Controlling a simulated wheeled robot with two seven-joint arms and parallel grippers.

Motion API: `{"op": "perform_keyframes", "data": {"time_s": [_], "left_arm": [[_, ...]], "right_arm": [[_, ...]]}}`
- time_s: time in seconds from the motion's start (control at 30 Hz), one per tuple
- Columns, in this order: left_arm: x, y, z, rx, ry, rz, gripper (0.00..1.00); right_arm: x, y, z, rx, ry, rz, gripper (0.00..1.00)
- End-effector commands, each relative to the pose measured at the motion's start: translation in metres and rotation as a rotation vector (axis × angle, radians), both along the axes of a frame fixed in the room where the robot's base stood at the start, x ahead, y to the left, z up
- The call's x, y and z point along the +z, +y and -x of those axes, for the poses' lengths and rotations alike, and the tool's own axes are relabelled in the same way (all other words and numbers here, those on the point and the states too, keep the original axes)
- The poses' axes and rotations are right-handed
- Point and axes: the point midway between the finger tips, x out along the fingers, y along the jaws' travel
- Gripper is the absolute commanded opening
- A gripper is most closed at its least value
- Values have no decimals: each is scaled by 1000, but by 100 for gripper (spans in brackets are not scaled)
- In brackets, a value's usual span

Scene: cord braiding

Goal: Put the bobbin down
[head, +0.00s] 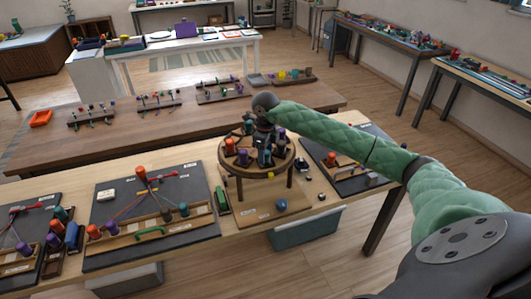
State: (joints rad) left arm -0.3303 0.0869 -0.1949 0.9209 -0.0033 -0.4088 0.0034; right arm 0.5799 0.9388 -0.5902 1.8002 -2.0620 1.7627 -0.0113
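My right arm, in a green padded sleeve, comes in from the right. My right gripper (265,147) points down over a round wooden braiding stand (278,172) on the near table. Several bobbins sit around the top of the stand. A red bobbin (230,146) and a purple bobbin (243,158) are at its left, and another purple bobbin (281,134) is at its right. A dark teal piece shows right at the gripper's fingers. The gripper is too small and dark to tell whether it is open or shut on a bobbin. My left gripper is out of view.
A dark board (205,218) with a red bobbin and cords, plus a wooden rack of bobbins, lies left of the stand. Another dark board (352,180) lies to its right. A blue-grey bin (305,231) stands below the table.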

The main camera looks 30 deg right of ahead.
Motion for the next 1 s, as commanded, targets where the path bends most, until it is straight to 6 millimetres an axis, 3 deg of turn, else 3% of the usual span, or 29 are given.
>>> {"op": "perform_keyframes", "data": {"time_s": [0.53, 0.73, 0.87, 1.0], "left_arm": [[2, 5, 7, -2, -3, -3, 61], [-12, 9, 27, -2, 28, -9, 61], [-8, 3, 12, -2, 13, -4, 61], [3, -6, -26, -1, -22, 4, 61]], "right_arm": [[5, 0, 0, 0, 0, 0, 53], [13, 0, -1, 0, -2, 0, 53], [23, 0, -1, 0, -3, 1, 53], [37, 0, -1, 0, -4, 0, 53]]}}
